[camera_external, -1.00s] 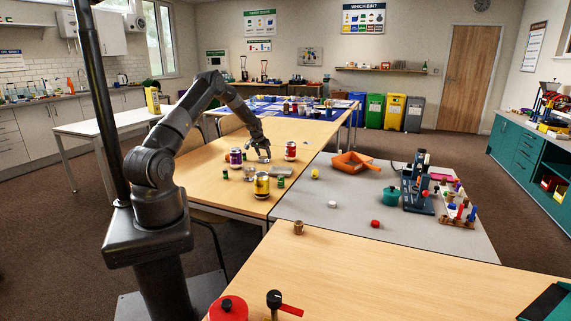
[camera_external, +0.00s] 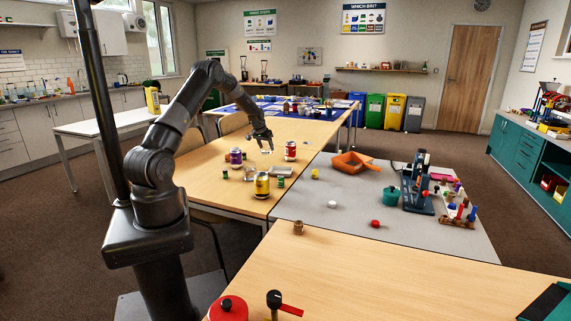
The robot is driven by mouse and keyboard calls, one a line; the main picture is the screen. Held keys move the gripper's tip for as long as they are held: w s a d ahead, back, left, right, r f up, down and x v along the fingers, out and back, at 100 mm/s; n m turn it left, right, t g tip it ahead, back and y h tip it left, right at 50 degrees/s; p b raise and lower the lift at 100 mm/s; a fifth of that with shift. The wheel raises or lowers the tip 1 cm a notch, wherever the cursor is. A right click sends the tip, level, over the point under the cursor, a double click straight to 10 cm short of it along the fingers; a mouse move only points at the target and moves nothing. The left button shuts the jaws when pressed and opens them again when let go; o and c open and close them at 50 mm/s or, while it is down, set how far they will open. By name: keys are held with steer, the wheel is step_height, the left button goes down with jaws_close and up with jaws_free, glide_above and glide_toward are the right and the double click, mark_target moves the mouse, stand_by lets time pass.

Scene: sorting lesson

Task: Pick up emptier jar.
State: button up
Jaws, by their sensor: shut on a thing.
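My gripper (camera_external: 266,143) is over the wooden table (camera_external: 215,195), pointing down and shut on a small pale, clear-looking jar (camera_external: 267,151). The jar hangs just below the fingers, above the table; it is too small to tell its contents.
A grey mat (camera_external: 345,215) to the right bears an orange dustpan-like tray (camera_external: 350,161), a teal pot (camera_external: 390,196) and a dark blue stand (camera_external: 417,197). The table's front left is clear.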

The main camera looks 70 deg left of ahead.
steer(key=w+d+r, duration=0.1)
steer(key=d+r, duration=0.4)
steer(key=d, duration=0.3)
steer(key=shift+w+d, duration=0.25)
steer(key=shift+w, duration=0.1)
steer(key=shift+r, duration=0.1)
stand_by(2.8)
